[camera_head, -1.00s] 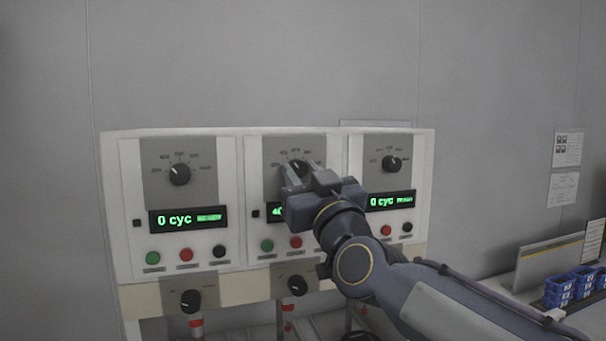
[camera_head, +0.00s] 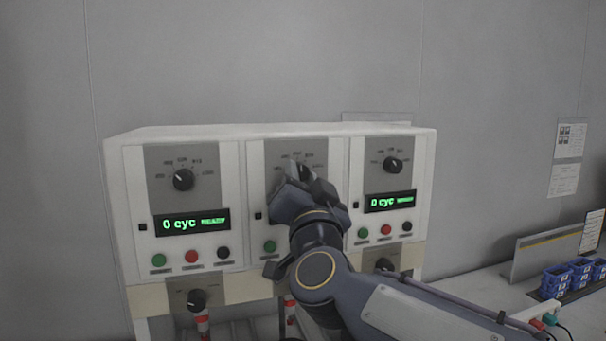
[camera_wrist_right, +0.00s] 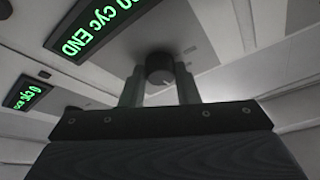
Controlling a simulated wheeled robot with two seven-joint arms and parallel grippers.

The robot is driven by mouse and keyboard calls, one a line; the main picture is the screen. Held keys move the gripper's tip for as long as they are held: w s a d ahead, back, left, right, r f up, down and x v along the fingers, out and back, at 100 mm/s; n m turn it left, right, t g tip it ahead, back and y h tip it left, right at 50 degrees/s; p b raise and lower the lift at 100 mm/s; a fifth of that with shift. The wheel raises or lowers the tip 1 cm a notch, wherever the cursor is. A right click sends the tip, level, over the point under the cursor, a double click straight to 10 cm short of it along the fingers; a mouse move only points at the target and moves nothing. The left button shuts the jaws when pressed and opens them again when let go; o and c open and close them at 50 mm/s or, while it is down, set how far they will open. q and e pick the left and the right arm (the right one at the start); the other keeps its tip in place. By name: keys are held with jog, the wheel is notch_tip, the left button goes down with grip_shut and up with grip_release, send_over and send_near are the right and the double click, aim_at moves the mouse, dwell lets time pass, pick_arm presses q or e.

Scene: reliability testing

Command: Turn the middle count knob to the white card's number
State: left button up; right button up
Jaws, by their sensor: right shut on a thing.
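My right gripper (camera_head: 303,172) is at the middle panel (camera_head: 258,160), shut on the middle count knob. In the right wrist view the dark round knob (camera_wrist_right: 160,67) sits between the two fingers of the gripper (camera_wrist_right: 160,84). In the head view the gripper hides most of the knob and the middle display. In the wrist view a green display (camera_wrist_right: 95,25) appears upside down; it ends in "0 cyc END", and its first digits are cut off. I cannot make out a white card with a number. My left gripper is not in view.
The left panel's knob (camera_head: 183,180) and display (camera_head: 192,222), reading "0 cyc", are at the left. The right panel's knob (camera_head: 392,165) and display (camera_head: 390,201), also "0 cyc", are close to my gripper. Buttons line the panels below. Blue bins (camera_head: 567,279) stand far right.

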jog(key=shift+m+h, duration=0.4)
jog(key=shift+m, duration=0.1)
jog(key=o, duration=1)
jog(key=b+v, duration=0.2)
jog(key=v, duration=0.6)
